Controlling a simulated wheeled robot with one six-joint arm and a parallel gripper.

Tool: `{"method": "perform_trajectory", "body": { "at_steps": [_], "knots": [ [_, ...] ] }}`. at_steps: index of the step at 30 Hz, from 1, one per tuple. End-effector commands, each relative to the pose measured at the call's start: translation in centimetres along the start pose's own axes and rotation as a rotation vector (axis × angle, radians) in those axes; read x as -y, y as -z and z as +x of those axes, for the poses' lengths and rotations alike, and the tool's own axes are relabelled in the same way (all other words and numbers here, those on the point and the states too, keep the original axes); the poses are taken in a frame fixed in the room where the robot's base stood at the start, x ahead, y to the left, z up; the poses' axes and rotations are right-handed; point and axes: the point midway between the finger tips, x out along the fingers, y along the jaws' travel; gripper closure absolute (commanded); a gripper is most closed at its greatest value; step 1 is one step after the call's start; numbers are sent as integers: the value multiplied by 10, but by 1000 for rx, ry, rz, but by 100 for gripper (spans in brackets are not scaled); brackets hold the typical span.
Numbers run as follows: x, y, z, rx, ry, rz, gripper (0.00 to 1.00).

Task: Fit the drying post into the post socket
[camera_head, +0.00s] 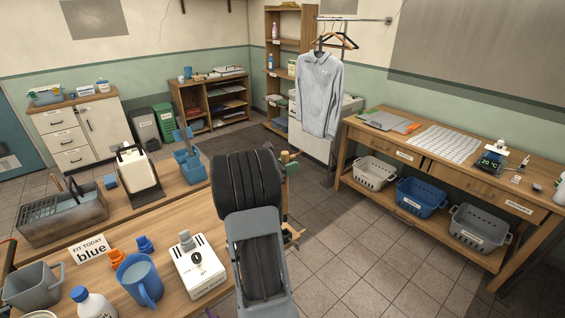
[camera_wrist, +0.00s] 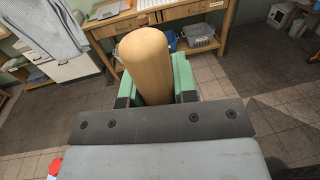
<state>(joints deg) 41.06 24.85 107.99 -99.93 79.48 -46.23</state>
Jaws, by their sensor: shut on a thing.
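The drying post (camera_wrist: 147,62) is a thick, round, light wooden rod with a rounded end. My gripper (camera_wrist: 156,84) is shut on it, with a green finger on each side in the wrist view. The post points away from the wrist, and its lower part is hidden behind the gripper's dark plate. In the head view my dark arm hides most of the gripper (camera_head: 287,158); only a green and wooden bit shows past the arm's right side. I cannot make out the post socket with certainty in either view.
A near wooden table (camera_head: 150,225) holds a concrete washtub (camera_head: 62,222), a sign reading "FIT TODAY blue" (camera_head: 90,249), a blue jug (camera_head: 139,280) and a white box (camera_head: 199,268). A workbench (camera_head: 435,160) with baskets stands right. A shirt (camera_head: 319,95) hangs behind. Tiled floor lies clear between.

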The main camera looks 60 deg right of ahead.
Motion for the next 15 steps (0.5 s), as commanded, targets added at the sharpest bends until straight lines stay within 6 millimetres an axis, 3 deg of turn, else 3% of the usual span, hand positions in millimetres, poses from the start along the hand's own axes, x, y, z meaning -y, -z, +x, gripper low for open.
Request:
{"method": "perform_trajectory", "body": {
  "at_steps": [15],
  "knots": [
    [5,1,8,0,18,0,100]
  ]
}}
